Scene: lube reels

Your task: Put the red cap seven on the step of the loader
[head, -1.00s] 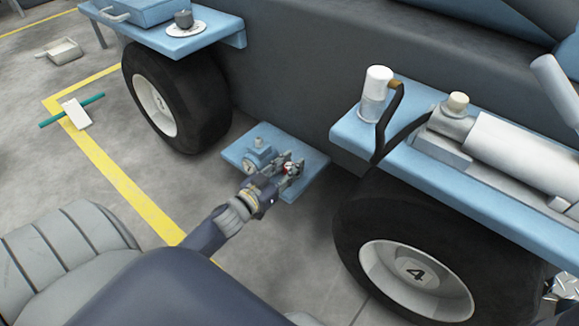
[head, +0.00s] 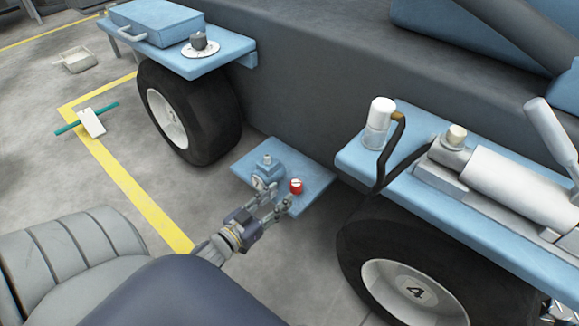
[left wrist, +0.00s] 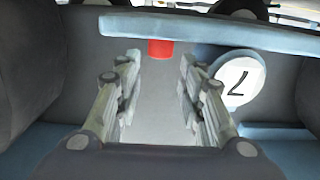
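The red cap (head: 296,186) stands on the blue step (head: 313,172) of the loader, low between the two wheels, near the step's right side. In the left wrist view the red cap (left wrist: 160,48) shows ahead, between and beyond the fingertips. My left gripper (head: 277,208) is open and empty, just in front of the cap and apart from it. Its two fingers also stand wide apart in the left wrist view (left wrist: 159,75). A white disc with a 7 (left wrist: 238,82) is beside the cap there. My right gripper is not in view.
A blue fitting (head: 267,168) with a round disc stands on the step, left of the cap. A wheel (head: 415,275) marked 4 is at right, another wheel (head: 190,115) at left. A blue ledge (head: 360,150) with a white cylinder (head: 379,120) overhangs at right.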

